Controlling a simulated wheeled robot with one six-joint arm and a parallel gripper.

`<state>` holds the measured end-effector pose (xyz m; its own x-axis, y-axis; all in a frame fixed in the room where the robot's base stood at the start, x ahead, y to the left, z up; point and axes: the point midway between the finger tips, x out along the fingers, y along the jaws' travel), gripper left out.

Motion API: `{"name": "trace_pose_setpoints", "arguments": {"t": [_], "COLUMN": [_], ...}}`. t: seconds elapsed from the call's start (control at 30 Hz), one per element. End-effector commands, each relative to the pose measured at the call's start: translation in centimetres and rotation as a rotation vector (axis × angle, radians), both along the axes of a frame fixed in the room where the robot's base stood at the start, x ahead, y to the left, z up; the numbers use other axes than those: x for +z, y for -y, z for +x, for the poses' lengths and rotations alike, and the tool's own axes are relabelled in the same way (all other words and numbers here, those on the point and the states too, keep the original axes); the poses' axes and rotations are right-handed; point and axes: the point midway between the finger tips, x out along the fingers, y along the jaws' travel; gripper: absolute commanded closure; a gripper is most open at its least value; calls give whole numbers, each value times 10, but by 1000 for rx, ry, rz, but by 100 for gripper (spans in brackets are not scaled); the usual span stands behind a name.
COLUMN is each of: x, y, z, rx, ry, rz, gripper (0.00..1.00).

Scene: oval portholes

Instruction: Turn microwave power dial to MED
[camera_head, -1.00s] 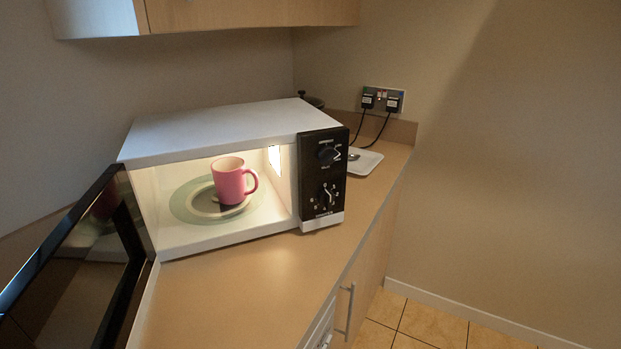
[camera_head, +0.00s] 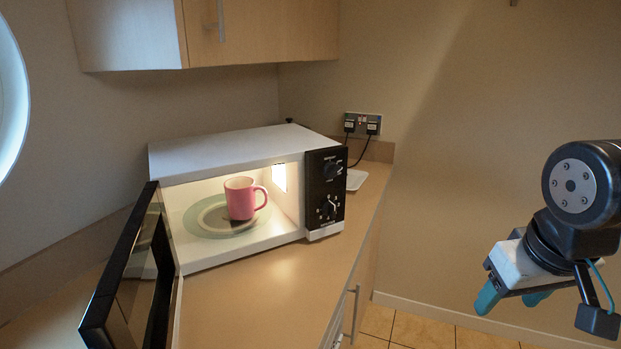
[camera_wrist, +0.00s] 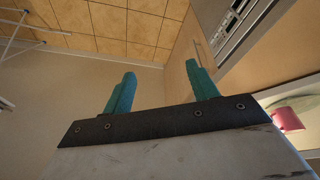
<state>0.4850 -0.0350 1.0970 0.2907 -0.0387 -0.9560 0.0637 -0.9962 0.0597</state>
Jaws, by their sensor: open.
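The white microwave (camera_head: 235,146) stands on the counter with its door (camera_head: 130,272) swung open to the left. Its black control panel (camera_head: 325,190) is on the right of the front. It carries an upper dial (camera_head: 331,171) and a lower dial (camera_head: 327,208); their markings are too small to read. A pink mug (camera_head: 240,198) stands upright on the turntable plate (camera_head: 205,222) inside the lit cavity. My gripper (camera_head: 512,297) is open and empty at the lower right, well apart from the panel. Its teal fingers (camera_wrist: 160,92) show in the wrist view, with the mug (camera_wrist: 288,120) at the right edge.
The wooden counter (camera_head: 262,290) is bare in front of the microwave. A cupboard (camera_head: 262,30) hangs above. The tiled floor (camera_head: 420,330) at right looks clear.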

Motion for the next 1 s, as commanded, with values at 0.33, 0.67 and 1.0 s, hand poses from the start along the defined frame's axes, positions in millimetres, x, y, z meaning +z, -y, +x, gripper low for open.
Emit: {"name": "trace_pose_setpoints", "arguments": {"t": [0.33,0.67,1.0], "x": [3,17,24], "y": [-43,-139,-175], "z": [199,285,298], "rx": [353,679,761], "ry": [602,1143,1328], "rz": [-122,-76,-27], "gripper": [41,41,41]}}
